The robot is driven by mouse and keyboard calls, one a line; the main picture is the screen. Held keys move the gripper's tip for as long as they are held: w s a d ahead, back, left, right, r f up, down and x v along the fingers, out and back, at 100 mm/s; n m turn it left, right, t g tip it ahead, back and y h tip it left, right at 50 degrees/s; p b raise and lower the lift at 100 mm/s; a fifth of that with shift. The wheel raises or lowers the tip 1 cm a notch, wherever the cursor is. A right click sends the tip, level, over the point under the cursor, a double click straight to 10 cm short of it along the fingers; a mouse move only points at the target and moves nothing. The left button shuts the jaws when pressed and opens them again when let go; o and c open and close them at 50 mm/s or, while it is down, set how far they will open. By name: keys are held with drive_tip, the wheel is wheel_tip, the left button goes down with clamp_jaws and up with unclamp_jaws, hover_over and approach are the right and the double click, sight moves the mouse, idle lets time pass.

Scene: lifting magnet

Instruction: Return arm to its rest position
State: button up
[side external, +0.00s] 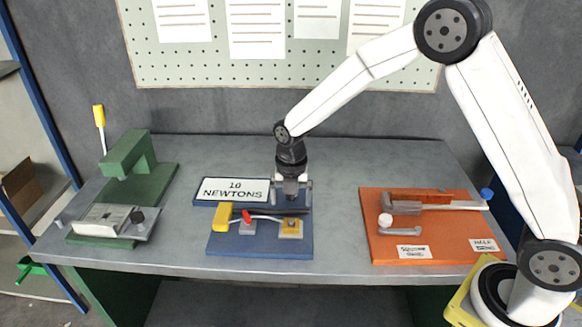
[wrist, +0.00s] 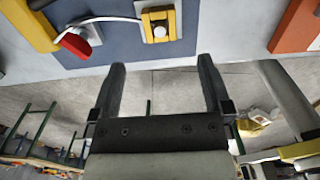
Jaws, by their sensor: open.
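My gripper (side external: 291,189) points down at the back of the blue base plate (side external: 262,251) at the middle of the table. In the wrist view my gripper (wrist: 160,85) has its two fingers apart with nothing between them. The blue plate carries a yellow block (side external: 222,217), a red-tipped switch (side external: 247,217) and a yellow fixture (side external: 291,228). The yellow fixture also shows in the wrist view (wrist: 160,24), beyond the fingertips. In the side view I cannot tell whether the fingers touch the dark bar behind it.
A green press-like fixture (side external: 128,158) is at left, and an orange board (side external: 383,250) with grey parts is at right. A pegboard (side external: 190,68) hangs behind. Bare table lies between the fixtures.

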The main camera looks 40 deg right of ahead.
drive_tip(key=s+m, duration=0.1)
drive_tip(key=d+r+m, duration=0.1)
drive_tip(key=m, duration=0.1)
drive_tip(key=shift+s, duration=0.35)
drive_tip(key=s+d+r+m+t, duration=0.1)
drive_tip(key=s+d+r+m, duration=0.1)
drive_tip(key=s+m, duration=0.6)
drive_tip(key=s+d+r+m+t, duration=0.1)
drive_tip(key=s+m, duration=0.7)
drive_tip(key=m, duration=0.8)
drive_tip(key=shift+s+d+r+t, duration=0.25)
drive_tip(key=shift+d+r+t, duration=0.1)
drive_tip(key=shift+d, duration=0.5)
